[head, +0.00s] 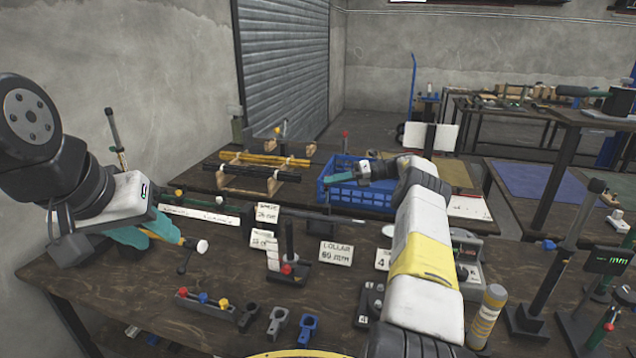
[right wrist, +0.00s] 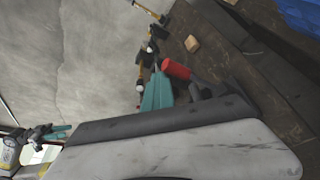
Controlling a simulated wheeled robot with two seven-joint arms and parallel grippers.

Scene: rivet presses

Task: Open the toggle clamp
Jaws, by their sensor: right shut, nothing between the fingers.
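My right gripper (head: 340,179) reaches over the blue crate in the head view. Its teal fingers are together and empty, and they show in the right wrist view (right wrist: 155,94). A red cylindrical handle (right wrist: 177,69) appears right beside the fingers there, with a dark part below it; it looks like the toggle clamp's handle. Whether they touch I cannot tell. The clamp's body is mostly hidden in that view. My left gripper (head: 145,235) is at the left end of the front bench, its teal fingers beside a dark T-shaped part with a white ball (head: 202,246); its grip is unclear.
The blue crate (head: 345,198) stands on the rear bench, beside yellow and black rods (head: 265,160) on wooden blocks. The front bench (head: 130,278) holds label cards, a small tray (head: 205,308) and several posts. My right arm covers its middle right.

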